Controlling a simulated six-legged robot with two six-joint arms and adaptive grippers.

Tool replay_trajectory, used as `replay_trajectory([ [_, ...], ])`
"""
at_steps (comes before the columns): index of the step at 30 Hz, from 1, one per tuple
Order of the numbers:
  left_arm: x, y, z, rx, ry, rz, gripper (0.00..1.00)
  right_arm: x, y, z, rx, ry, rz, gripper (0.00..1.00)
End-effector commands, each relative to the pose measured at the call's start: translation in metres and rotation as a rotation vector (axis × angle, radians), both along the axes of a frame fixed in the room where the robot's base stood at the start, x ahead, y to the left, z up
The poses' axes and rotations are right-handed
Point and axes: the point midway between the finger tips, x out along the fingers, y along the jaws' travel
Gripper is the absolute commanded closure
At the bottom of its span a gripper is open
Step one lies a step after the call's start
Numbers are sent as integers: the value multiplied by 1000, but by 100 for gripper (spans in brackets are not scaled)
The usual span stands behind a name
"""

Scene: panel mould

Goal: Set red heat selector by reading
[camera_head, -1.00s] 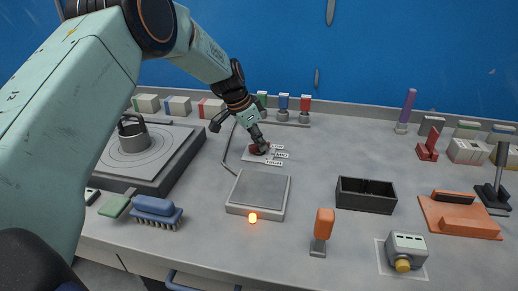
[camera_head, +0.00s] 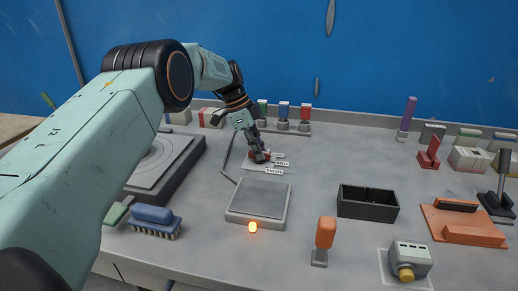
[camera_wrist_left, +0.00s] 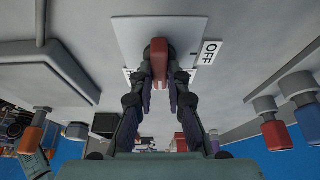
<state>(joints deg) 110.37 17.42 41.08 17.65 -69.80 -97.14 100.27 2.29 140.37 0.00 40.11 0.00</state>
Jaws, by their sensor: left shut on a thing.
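The red heat selector (camera_head: 266,153) sits at the back middle of the bench on a pale plate with small labels. My left gripper (camera_head: 261,160) reaches down onto it and hides part of it. In the left wrist view, the red selector handle (camera_wrist_left: 159,48) stands between the two fingers of my left gripper (camera_wrist_left: 160,78), which are shut on it. The other labels are partly hidden by the fingers. A grey slab (camera_head: 260,196) with a glowing orange lamp (camera_head: 252,227) stands in front of the selector.
A dark ringed hotplate (camera_head: 180,165) lies left, partly behind my arm. A blue brush (camera_head: 154,219), an orange-handled tool (camera_head: 326,232) and a black open box (camera_head: 367,202) stand nearby. Colour-topped pegs (camera_head: 283,114) stand behind the selector.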

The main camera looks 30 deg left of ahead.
Motion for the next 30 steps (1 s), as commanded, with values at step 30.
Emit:
replay_trajectory([
  [30, 1, 1, 2, 1, -4, -18, 62, 0, 0, 0, 0, 0, 0, 100],
])
